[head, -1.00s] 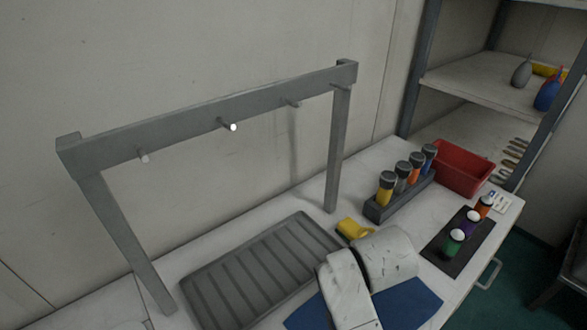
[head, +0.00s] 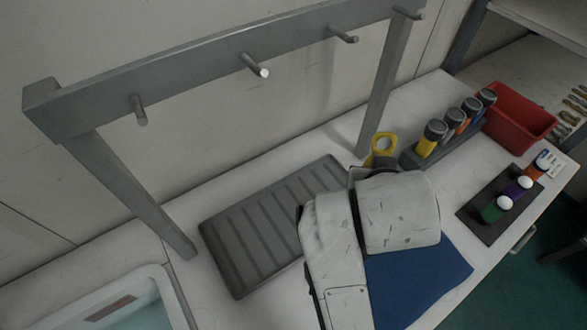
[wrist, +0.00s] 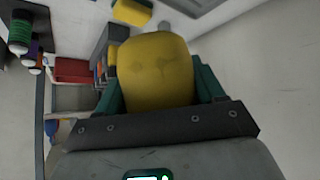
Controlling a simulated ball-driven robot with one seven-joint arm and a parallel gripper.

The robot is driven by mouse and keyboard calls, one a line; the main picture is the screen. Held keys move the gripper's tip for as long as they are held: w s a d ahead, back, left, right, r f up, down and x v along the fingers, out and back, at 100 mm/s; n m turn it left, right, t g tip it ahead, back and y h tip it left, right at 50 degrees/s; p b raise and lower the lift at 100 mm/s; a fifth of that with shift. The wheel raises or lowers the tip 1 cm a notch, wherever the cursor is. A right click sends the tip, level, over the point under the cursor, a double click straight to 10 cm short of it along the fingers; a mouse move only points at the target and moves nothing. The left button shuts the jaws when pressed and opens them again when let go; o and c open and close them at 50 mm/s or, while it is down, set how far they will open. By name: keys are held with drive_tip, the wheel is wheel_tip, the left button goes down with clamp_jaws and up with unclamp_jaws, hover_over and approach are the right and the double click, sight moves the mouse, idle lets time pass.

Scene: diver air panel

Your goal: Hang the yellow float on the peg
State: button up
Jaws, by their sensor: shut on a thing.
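The yellow float (head: 383,145) shows in the head view just past the end of my arm, with a ring-shaped top and a hole through it. In the wrist view the float (wrist: 155,68) fills the middle, between the teal fingers of my gripper (wrist: 157,82), which is shut on it. My arm hides the fingers and the lower float in the head view. The grey rack holds several pegs, one with a bright white tip (head: 257,66). The float is below the bar, apart from every peg, near the right post's foot.
A ribbed grey tray (head: 255,225) lies under the rack. Right of the float are a bottle holder (head: 413,160), a red bin (head: 520,115) and a dark mat (head: 475,220) with bottles. A blue mat (head: 415,285) lies under my arm.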

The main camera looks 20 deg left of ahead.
drive_tip(key=s+a+r+n+t+y, duration=0.4)
drive_tip(key=s+a+r+n+y, duration=0.3)
drive_tip(key=s+a+r, duration=1)
drive_tip(key=w+a+f+b, duration=0.1)
drive_tip(key=w+a+f, duration=0.1)
drive_tip(key=w+a, duration=0.3)
drive_tip(key=shift+w+a+f, duration=0.25)
drive_tip(key=shift+a, duration=1.75)
drive_tip(key=o, duration=1.2)
drive_tip(key=b+v, duration=0.2)
drive_tip(key=v, duration=0.8)
drive_tip(key=shift+s+d+r, duration=0.2)
drive_tip(key=shift+s, duration=0.05)
